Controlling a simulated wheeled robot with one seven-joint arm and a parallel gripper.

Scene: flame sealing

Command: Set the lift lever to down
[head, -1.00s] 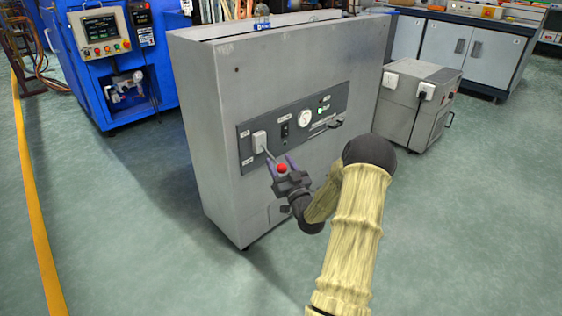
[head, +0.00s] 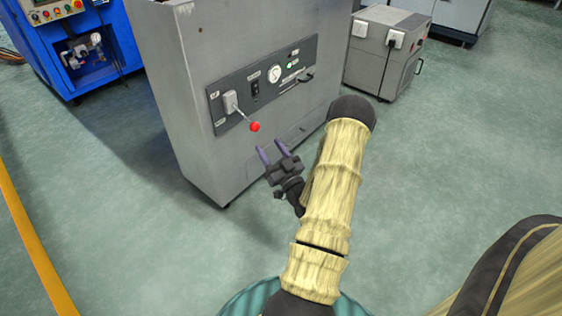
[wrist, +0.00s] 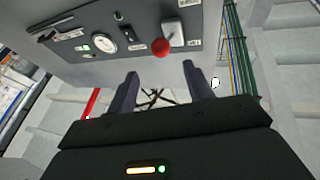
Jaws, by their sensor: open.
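The lift lever is a white housing (head: 231,103) on the left end of the machine's dark control panel, with a thin rod ending in a red ball knob (head: 254,127). In the head view the rod slants down and to the right, out from the panel. My gripper (head: 271,151) is open and empty, just below and in front of the knob, apart from it. In the wrist view, which is upside down, the red knob (wrist: 161,47) lies ahead, roughly between the directions of the two fingers (wrist: 160,75). The housing (wrist: 173,30) shows behind it.
The panel (head: 234,119) also carries a black switch (head: 255,87), a round gauge (head: 274,74) and a handle at its right. The grey cabinet (head: 190,130) stands on open green floor. A smaller grey unit (head: 388,45) stands at its right, a blue machine (head: 75,45) behind left.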

